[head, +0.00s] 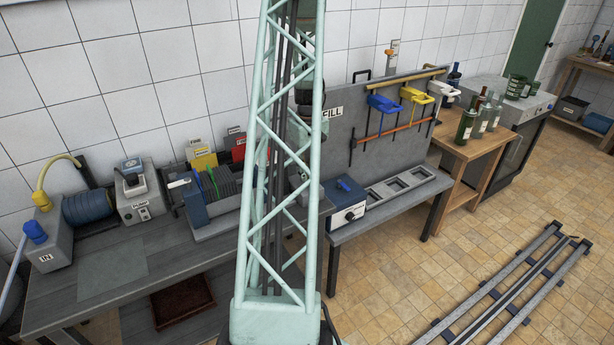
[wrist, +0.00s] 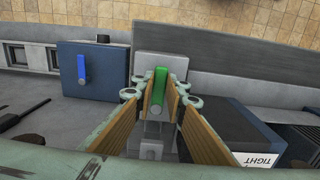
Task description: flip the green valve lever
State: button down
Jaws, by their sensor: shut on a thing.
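The green valve lever (wrist: 160,87) stands in the middle of the wrist view, on a light grey valve body (wrist: 160,64). My gripper (wrist: 160,98) has its two fingers on either side of the lever and is shut on it. The lever points roughly along the view's vertical. In the head view my lattice column hides the lever and the gripper.
A blue box (wrist: 95,88) with a blue lever (wrist: 81,68) stands close left of the valve in the wrist view; it also shows in the head view (head: 346,218). A box labelled TIGHT (wrist: 238,126) is close right. Tiled floor (head: 480,235) lies beyond the bench.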

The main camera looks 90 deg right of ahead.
jog(key=c, duration=2.6)
grip_release()
jog(key=shift+r, duration=0.15)
notch_tip(320, 180, up, 12)
